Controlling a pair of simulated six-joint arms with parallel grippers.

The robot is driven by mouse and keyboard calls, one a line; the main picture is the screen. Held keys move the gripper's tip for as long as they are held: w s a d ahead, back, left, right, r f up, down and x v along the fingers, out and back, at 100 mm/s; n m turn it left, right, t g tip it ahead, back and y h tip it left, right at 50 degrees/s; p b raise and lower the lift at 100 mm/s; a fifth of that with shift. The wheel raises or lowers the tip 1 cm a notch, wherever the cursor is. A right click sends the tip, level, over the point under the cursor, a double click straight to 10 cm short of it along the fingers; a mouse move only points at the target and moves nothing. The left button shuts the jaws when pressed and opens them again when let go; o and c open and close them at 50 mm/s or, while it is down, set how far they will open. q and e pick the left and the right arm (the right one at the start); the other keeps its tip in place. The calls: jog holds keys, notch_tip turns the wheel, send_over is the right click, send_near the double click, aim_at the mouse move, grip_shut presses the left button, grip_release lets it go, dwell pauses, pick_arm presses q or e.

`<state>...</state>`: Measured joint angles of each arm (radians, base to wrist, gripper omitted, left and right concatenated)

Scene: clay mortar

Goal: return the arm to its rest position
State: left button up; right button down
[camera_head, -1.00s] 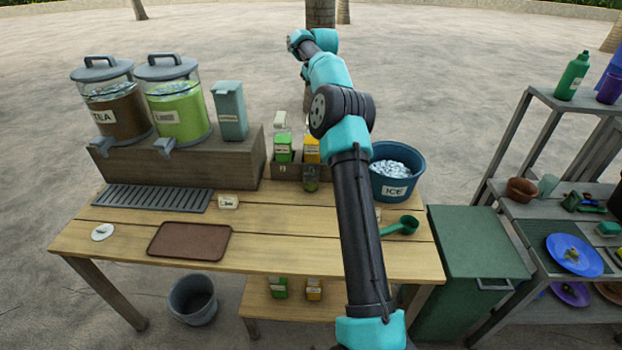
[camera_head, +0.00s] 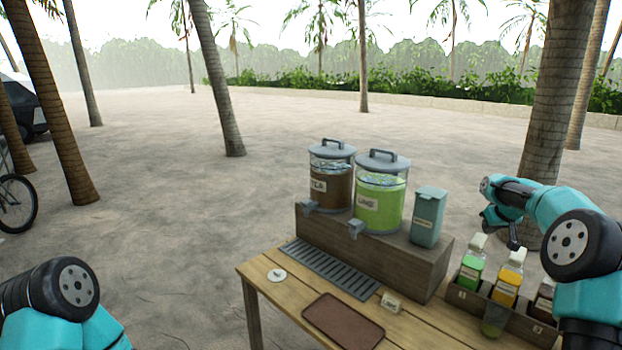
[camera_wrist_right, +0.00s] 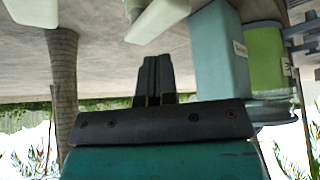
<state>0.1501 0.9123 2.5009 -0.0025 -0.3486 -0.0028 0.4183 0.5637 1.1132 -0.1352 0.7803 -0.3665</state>
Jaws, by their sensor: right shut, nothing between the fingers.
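My right arm comes in from the right edge of the head view. Its gripper (camera_head: 513,238) hangs in the air behind the bottle rack, to the right of the teal canister (camera_head: 428,215). In the right wrist view its two dark fingers (camera_wrist_right: 155,78) are together with nothing between them. The wrist picture is upside down, and the teal canister (camera_wrist_right: 217,62) shows there right of the fingers. My left arm shows only as a dark and teal joint at the lower left of the head view; its gripper is out of the picture.
The wooden table (camera_head: 285,312) holds tea (camera_head: 331,184) and lime (camera_head: 378,200) dispensers on a wooden riser, a brown tray (camera_head: 343,322) and a bottle rack (camera_head: 520,318). A palm trunk (camera_head: 548,110) rises behind the right gripper. Open sand lies left of the table.

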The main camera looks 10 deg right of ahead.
jog(key=s+a+f+n+y, duration=0.1)
jog(key=s+a+f, duration=0.2)
jog(key=a+f, duration=0.85)
jog(key=s+a+f+n+y, duration=0.1)
jog(key=s+a+f, duration=0.2)
jog(key=a+f, duration=0.8)
jog(key=shift+g+y, duration=0.6)
jog(key=s+a+f, duration=0.2)
jog(key=s+a, duration=0.2)
jog(key=s+a+f, duration=0.3)
jog(key=s+a, duration=0.1)
jog(key=s, duration=0.1)
jog(key=s+a+f, duration=0.3)
jog(key=s+a, duration=0.2)
jog(key=shift+s+f, duration=0.15)
jog(key=shift+f, duration=0.1)
jog(key=s+a+f+m+g+y, duration=0.1)
jog(key=s+a+f+g, duration=0.3)
jog(key=s+a+f, duration=0.5)
jog(key=s+f+m, duration=0.1)
jog(key=s, duration=0.2)
jog(key=shift+s+f+m+g, duration=0.2)
jog(key=shift+s+m+g, duration=0.1)
jog(key=shift+s, duration=0.05)
